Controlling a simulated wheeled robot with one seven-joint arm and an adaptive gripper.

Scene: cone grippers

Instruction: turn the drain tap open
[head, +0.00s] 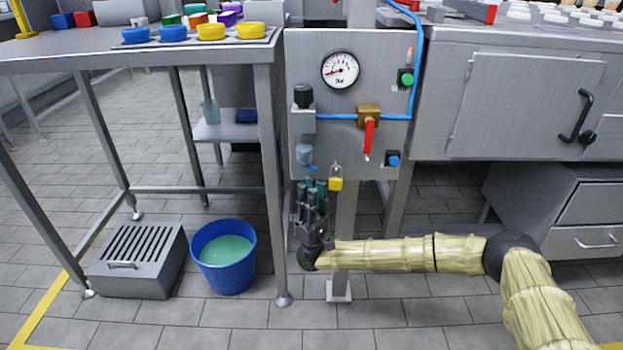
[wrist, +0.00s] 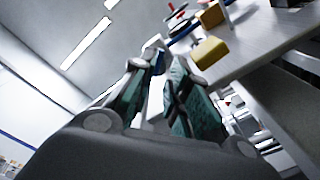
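The drain tap (head: 312,167) is a small blue lever under the grey filter bowl (head: 304,153) on the left of the grey panel. My gripper (head: 311,183) points up just below it, with its dark green-padded fingers apart. In the wrist view my gripper (wrist: 165,68) shows a gap between the pads. A small blue piece (wrist: 158,63), likely the tap, shows at the left fingertip. I cannot tell whether the finger touches it.
A yellow padlock (head: 336,183) hangs close to the right of my gripper. A red valve lever (head: 368,136) hangs below a brass body. A table leg (head: 272,190) stands close on the left. A blue bucket (head: 224,257) holds greenish liquid on the floor.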

